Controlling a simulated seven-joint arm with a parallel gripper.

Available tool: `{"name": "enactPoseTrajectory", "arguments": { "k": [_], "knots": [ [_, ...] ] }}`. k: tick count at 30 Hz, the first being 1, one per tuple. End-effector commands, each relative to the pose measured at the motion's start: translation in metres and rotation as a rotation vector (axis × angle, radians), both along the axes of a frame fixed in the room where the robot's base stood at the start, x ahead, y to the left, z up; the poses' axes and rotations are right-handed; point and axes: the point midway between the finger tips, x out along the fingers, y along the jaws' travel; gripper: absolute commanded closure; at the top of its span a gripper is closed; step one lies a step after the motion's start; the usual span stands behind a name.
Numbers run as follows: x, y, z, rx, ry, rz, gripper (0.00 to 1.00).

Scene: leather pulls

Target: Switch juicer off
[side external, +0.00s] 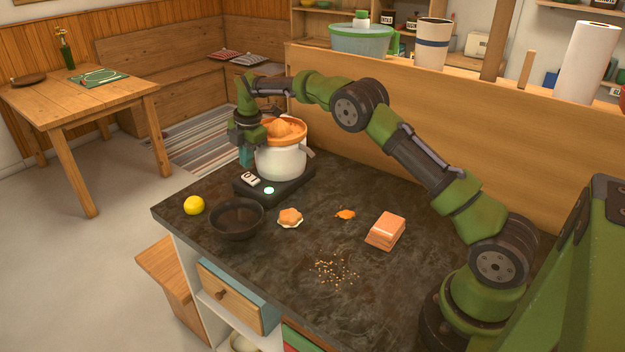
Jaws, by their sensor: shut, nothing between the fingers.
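The juicer has a white body (281,163) with an orange top (285,130) and stands on a black base (290,191) near the far left part of the dark counter. On the front of the base are a small white label or switch piece (250,179), too small to read surely, and a pale green lit spot (269,190). My gripper (246,158) points down just left of the juicer body, above the base's left end. It is shut and empty. I cannot tell whether its fingertips touch the juicer or the base.
On the dark counter (210,268) are a dark bowl (236,219), a lemon (194,205), an orange-and-cream piece (290,217), orange scraps (345,214), a salmon-coloured block (386,231) and scattered crumbs (335,270). A wooden partition (440,120) stands behind.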

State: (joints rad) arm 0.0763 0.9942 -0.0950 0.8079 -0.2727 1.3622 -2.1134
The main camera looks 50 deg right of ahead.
Motion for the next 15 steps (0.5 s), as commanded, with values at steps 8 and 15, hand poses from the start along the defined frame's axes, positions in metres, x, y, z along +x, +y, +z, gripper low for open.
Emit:
{"name": "enactPoseTrajectory", "arguments": {
  "k": [8,15],
  "knots": [
    [0.007,0.0,-0.034,0.0,-0.001,-0.001,1.0],
    [0.008,0.0,-0.038,-0.001,-0.001,-0.001,1.0]
  ]
}}
